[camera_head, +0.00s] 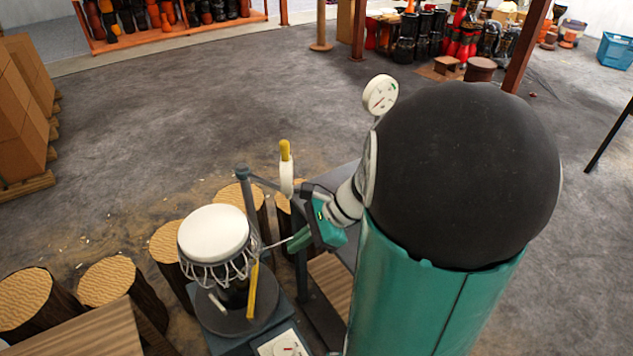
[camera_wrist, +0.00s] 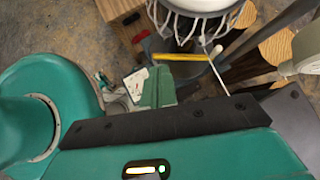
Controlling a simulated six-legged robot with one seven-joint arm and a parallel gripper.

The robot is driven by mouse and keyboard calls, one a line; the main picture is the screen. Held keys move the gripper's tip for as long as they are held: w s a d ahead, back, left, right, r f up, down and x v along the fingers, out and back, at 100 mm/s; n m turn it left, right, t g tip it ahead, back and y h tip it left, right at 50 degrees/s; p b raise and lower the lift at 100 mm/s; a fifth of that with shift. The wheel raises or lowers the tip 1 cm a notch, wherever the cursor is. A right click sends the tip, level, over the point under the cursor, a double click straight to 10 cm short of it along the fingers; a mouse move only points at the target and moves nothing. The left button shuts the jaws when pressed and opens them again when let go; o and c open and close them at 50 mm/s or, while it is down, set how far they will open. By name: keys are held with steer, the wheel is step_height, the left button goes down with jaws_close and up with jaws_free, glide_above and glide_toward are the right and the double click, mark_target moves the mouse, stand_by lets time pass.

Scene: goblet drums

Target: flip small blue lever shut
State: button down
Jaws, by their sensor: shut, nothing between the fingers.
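I cannot make out a small blue lever for certain in either view. A white-topped goblet drum (camera_head: 213,235) with white lacing stands on a round dark plate (camera_head: 214,316) left of my gripper. A yellow bar (camera_head: 253,290) stands in front of the drum and also shows in the wrist view (camera_wrist: 178,57). My teal gripper (camera_head: 297,242) is shut and empty, to the right of the drum. Its closed fingers (camera_wrist: 159,76) show in the wrist view just below the yellow bar. A thin pale rod (camera_wrist: 217,68) ends in a white knob, right of the fingers.
An upright yellow-tipped handle (camera_head: 285,152) stands behind my gripper. A white round gauge (camera_head: 380,94) is near my arm. Several log stumps (camera_head: 108,281) stand behind and left of the drum. A red-ended item (camera_wrist: 140,37) lies beyond the fingers. The grey floor behind is open.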

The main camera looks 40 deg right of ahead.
steer(key=s+d+f+m+t+h, duration=0.2)
steer(key=d+f+m+t, duration=0.1)
steer(key=d+m, duration=0.5)
steer(key=s+d+f+m+t+h, duration=0.2)
steer(key=d+m+t, duration=0.3)
steer(key=d+m, duration=0.3)
steer(key=s+d+f+m+t+h, duration=0.2)
steer(key=d+f+m+t, duration=0.2)
steer(key=d+m, duration=0.4)
steer(key=shift+s+f+h, duration=0.2)
steer(key=shift+f+h, duration=0.1)
steer(key=shift+f, duration=0.2)
steer(key=shift+w, duration=0.1)
steer(key=w, duration=0.6)
steer(key=w+f, duration=0.1)
steer(key=w, duration=0.2)
steer(key=shift+w+a+f, duration=0.1)
steer(key=shift+w+a, duration=0.25)
